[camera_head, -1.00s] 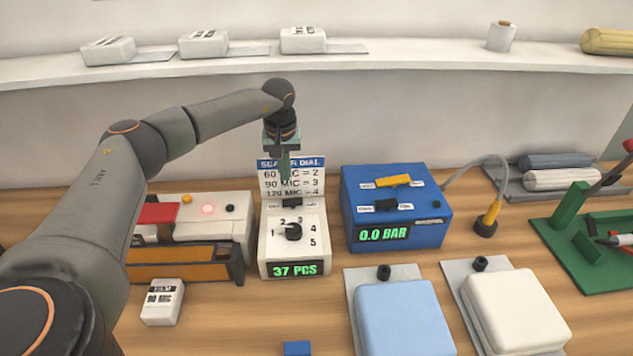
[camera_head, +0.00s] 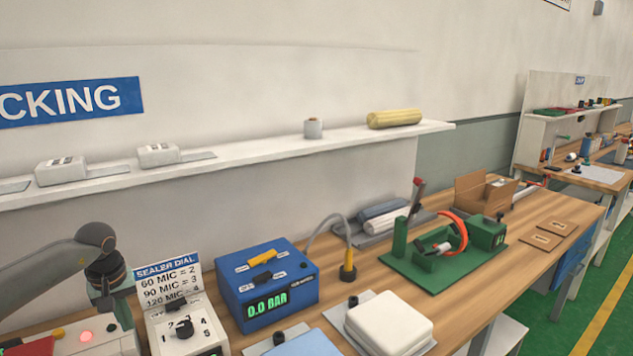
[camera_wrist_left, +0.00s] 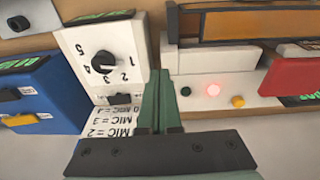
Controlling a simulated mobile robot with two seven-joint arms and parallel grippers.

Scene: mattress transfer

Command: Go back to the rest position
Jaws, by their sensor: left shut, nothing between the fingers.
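My left gripper (camera_head: 121,312) hangs at the lower left of the head view, fingers pointing down, just left of the sealer dial box (camera_head: 186,330). In the left wrist view the gripper's green fingers (camera_wrist_left: 160,100) are together with nothing between them. They are in front of the gap between the dial box (camera_wrist_left: 108,60) and the white sealer (camera_wrist_left: 205,62) with its lit red lamp. My right gripper is in neither view.
A blue pump box (camera_head: 268,285) reading 0.0 BAR stands right of the dial. White and blue mattresses (camera_head: 388,322) lie at the front. A green fixture (camera_head: 440,250), a cardboard box (camera_head: 484,192) and a shelf (camera_head: 260,148) stand further off.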

